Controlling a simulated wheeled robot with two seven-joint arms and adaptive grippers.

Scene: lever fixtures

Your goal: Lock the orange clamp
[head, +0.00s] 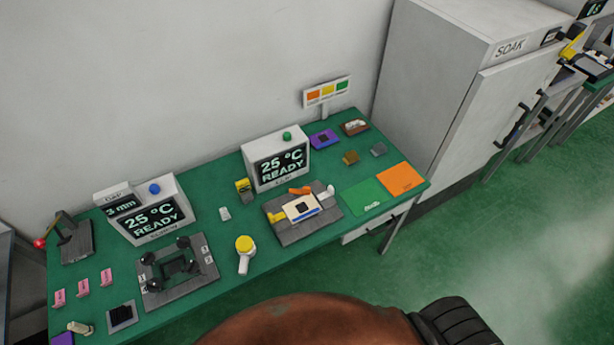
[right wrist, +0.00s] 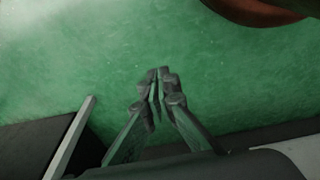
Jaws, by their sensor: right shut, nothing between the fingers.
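The orange clamp (head: 300,190) shows in the head view as a small orange lever at the back of a grey fixture plate (head: 290,237) on the green bench. A white board with a dark square chip (head: 301,207) sits on this plate. A yellow part (head: 277,217) stands at its left and a white part (head: 328,192) at its right. I cannot tell the clamp's exact position at this size. My right gripper (right wrist: 160,78) shows only in the right wrist view, shut and empty above the green floor, with no clamp near it. My left gripper is in neither view.
A display box (head: 277,161) reading 25 °C READY stands behind the fixture. Left are a yellow-topped part (head: 244,245) and a second dark fixture (head: 200,282). Green (head: 364,199) and orange (head: 401,179) mats lie right. A tall SOAK cabinet (head: 450,100) stands beyond the bench.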

